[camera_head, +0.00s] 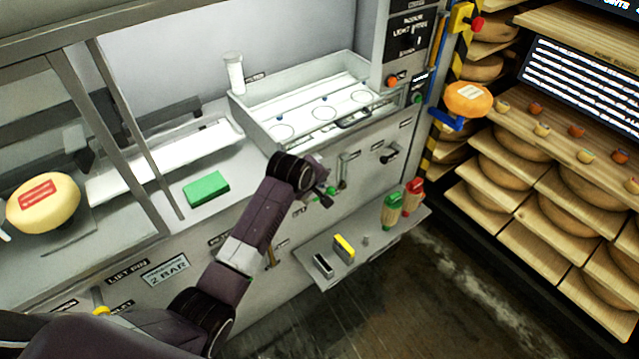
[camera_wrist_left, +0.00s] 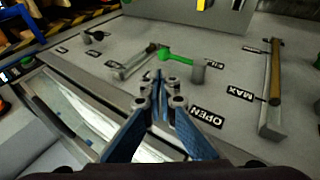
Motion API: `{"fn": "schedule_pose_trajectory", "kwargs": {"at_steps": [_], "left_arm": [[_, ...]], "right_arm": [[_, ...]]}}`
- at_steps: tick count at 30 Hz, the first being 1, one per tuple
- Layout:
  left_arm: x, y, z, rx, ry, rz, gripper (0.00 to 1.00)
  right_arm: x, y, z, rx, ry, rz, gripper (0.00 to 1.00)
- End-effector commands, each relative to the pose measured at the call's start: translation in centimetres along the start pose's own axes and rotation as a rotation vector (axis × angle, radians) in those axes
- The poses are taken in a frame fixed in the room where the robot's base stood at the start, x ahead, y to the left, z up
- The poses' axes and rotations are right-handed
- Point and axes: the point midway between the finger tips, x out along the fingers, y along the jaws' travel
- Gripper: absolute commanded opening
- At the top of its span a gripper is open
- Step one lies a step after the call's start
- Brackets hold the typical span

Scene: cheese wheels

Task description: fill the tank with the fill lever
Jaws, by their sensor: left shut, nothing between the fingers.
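The green fill lever (camera_wrist_left: 180,57) is on the grey front panel in the left wrist view, beside a label that reads FILL (camera_wrist_left: 213,63). It lies roughly across the panel, its right end at a grey round post. In the head view a small green part of it (camera_head: 333,190) shows just past my left gripper (camera_head: 326,196). My left gripper (camera_wrist_left: 160,86) is shut and empty, its tips close to the lever's left end; I cannot tell if they touch. The tank seems to be the white open basin (camera_head: 262,131) above the panel. My right gripper is not in view.
A gauge tube with a brown column (camera_wrist_left: 273,80) stands by a MAX label. A black-handled valve (camera_head: 389,154) is right of the lever. Below, a shelf (camera_head: 335,284) holds red and green bottles and small blocks. Cheese racks (camera_head: 560,225) stand right.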

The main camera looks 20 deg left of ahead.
Motion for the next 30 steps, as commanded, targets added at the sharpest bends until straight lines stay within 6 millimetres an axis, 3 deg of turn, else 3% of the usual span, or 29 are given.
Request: {"fn": "schedule_pose_trajectory", "kwargs": {"at_steps": [8, 24, 27, 30], "left_arm": [[-1.7, 0.1, 0.0, 0.000, 0.000, -0.001, 0.00], [-1.6, -0.1, 0.1, 0.002, -0.001, -0.002, 0.00], [-0.3, -1.7, 0.8, 0.026, -0.008, -0.020, 0.00], [2.5, -5.7, 2.5, 0.092, -0.024, -0.058, 0.00]], "right_arm": [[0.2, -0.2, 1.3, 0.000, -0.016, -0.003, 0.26], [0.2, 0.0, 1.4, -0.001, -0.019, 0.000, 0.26], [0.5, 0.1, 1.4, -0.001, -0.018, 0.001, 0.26], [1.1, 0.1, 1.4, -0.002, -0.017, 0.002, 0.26]]}}
